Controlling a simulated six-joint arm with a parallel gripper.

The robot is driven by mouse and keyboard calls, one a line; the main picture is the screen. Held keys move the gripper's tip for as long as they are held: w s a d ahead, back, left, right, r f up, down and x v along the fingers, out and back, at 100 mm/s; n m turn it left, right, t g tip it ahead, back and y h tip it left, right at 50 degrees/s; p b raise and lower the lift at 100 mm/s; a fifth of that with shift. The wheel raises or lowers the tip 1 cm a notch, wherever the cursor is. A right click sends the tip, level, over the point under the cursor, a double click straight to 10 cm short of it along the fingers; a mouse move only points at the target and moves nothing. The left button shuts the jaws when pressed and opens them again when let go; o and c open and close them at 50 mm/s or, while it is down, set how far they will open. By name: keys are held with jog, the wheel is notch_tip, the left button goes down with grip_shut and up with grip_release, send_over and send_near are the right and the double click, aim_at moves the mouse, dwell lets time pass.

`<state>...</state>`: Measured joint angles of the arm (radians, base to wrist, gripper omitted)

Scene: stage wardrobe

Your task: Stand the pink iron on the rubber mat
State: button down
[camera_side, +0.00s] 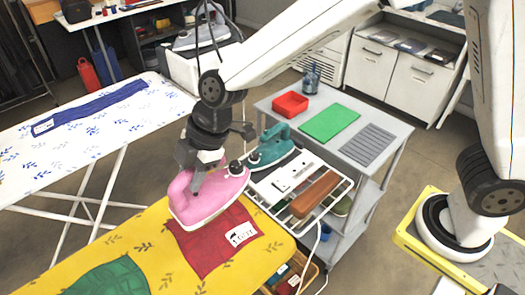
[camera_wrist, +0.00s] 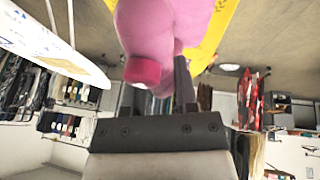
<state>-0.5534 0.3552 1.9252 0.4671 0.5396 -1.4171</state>
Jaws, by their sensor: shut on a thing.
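The pink iron (camera_side: 217,200) is in my gripper (camera_side: 199,175), which is shut on its handle, over the red cloth (camera_side: 212,247) on the yellow ironing board (camera_side: 150,262). Its soleplate faces down; I cannot tell whether it touches the cloth. In the wrist view the iron (camera_wrist: 150,35) fills the top middle, and part of my gripper (camera_wrist: 182,85) shows beside it. A dark grey ribbed mat (camera_side: 367,144), apparently the rubber mat, lies bare on the grey trolley (camera_side: 388,118). A flat green mat (camera_side: 329,122) lies left of it.
A teal iron (camera_side: 270,147) stands near the trolley's left side, by a white wire rack (camera_side: 330,205) holding a brown block (camera_side: 314,193). A red tray (camera_side: 290,105) and a blue bottle (camera_side: 311,79) stand at the trolley's back. A white patterned board (camera_side: 60,160) is at left.

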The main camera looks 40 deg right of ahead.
dwell(0.4)
jog(key=w+d+f, duration=0.1)
jog(key=d, duration=1.4)
jog(key=w+d+f, duration=0.1)
jog(key=d+f, duration=0.1)
jog(key=d, duration=1.3)
jog(key=s+d+f, duration=0.1)
jog(key=s+d, duration=1.8)
jog(key=d, duration=0.2)
jog(key=shift+s+d, duration=0.25)
jog(key=shift+d, duration=0.15)
jog(key=shift+f, duration=0.15)
